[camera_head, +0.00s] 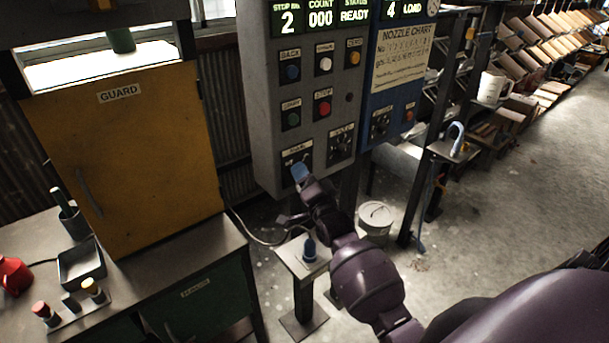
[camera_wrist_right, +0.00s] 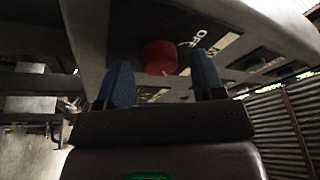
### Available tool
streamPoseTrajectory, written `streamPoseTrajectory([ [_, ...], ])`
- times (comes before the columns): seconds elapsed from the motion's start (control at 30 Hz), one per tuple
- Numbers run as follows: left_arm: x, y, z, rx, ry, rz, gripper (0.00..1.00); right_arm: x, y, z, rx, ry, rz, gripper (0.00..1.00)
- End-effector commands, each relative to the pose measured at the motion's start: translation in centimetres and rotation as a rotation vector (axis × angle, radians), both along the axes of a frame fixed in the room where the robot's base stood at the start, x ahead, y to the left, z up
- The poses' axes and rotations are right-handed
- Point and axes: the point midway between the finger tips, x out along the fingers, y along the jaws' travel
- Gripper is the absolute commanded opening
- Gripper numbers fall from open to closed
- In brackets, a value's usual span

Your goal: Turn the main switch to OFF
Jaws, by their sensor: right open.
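The main switch shows in the right wrist view as a red knob (camera_wrist_right: 160,57) on a dark plate, with partly readable white lettering beside it that looks like "OFF". The knob lies between and just beyond the two blue fingertips of my right gripper (camera_wrist_right: 163,80), which are spread apart and not closed on it. In the head view the right gripper (camera_head: 300,173) is at the lower left of the grey control panel (camera_head: 262,110), in front of the switch plate (camera_head: 296,157). There the knob is mostly hidden by the gripper. My left gripper is not in view.
Above are several push buttons, including a red stop button (camera_head: 323,106). A dial (camera_head: 341,142) sits close to the right, and a blue panel (camera_head: 402,90) beyond it. A small stand (camera_head: 306,258) is below. A yellow guard door (camera_head: 130,150) stands left.

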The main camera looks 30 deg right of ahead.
Motion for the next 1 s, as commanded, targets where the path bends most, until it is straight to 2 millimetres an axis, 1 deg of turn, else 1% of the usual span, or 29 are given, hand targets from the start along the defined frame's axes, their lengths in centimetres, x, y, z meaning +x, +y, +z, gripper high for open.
streamPoseTrajectory([
  [0.1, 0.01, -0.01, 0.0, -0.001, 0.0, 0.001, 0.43, 0.37, -0.06, 0.13, -0.001, -0.001, 0.0, 0.62],
  [0.33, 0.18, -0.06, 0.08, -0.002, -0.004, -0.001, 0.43, 0.39, -0.08, 0.12, -0.001, 0.0, 0.0, 0.62],
  [0.37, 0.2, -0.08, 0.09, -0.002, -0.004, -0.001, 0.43, 0.39, -0.08, 0.12, -0.001, 0.0, 0.0, 0.6],
  [0.6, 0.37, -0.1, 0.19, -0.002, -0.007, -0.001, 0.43, 0.37, -0.07, 0.11, -0.001, 0.0, 0.0, 0.24],
  [0.67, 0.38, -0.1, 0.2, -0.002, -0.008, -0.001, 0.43, 0.37, -0.07, 0.11, -0.001, 0.0, 0.0, 0.14],
  [0.7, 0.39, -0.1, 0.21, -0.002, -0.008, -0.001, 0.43, 0.37, -0.07, 0.1, -0.001, 0.0, 0.0, 0.13],
  [1.0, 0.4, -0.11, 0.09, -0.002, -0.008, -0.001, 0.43, 0.36, -0.14, 0.04, -0.048, -0.003, -0.001, 0.13],
])
